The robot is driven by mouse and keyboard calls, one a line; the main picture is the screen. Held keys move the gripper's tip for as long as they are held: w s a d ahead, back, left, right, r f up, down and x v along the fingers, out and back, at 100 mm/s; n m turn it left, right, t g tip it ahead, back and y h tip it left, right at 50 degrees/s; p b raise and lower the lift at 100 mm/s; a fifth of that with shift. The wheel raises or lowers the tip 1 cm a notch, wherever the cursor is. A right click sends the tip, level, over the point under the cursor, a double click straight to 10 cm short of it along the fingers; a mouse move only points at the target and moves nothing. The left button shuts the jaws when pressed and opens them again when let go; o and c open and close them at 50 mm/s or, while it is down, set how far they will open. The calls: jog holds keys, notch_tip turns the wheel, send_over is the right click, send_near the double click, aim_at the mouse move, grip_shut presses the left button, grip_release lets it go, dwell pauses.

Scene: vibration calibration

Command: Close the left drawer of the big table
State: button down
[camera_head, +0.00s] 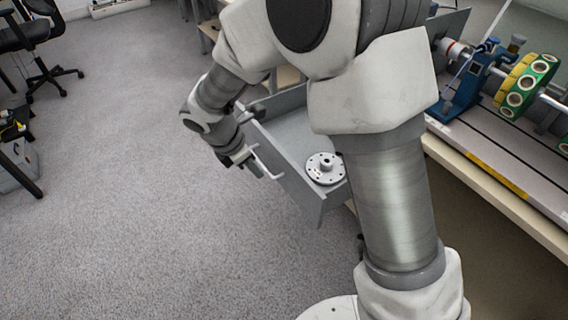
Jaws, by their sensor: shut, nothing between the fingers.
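The left drawer (283,166) of the big table is pulled out. It is grey, and a round metal flange (325,168) lies inside near its front right corner. A pale bar handle (264,161) is on its front panel. My gripper (245,163) is shut and empty, at the outside of the drawer front beside the handle; I cannot tell whether it touches. The big table (500,197) is at the right, with its beige edge showing. My own arm hides part of the drawer and of the table.
A blue vise-like stand (468,84) and a green and yellow wheel assembly (525,86) are on the table. An office chair (40,45) is at the upper left, and a grey case (15,168) at the left edge. The carpet between is clear.

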jog(key=b, duration=0.4)
send_near(289, 187)
notch_tip(289, 187, down, 4)
jog(key=s+a, duration=0.2)
jog(key=shift+w+d+r, duration=0.1)
jog(key=shift+w+d, duration=1.15)
jog(key=shift+d, duration=0.35)
jog(key=shift+d, duration=0.1)
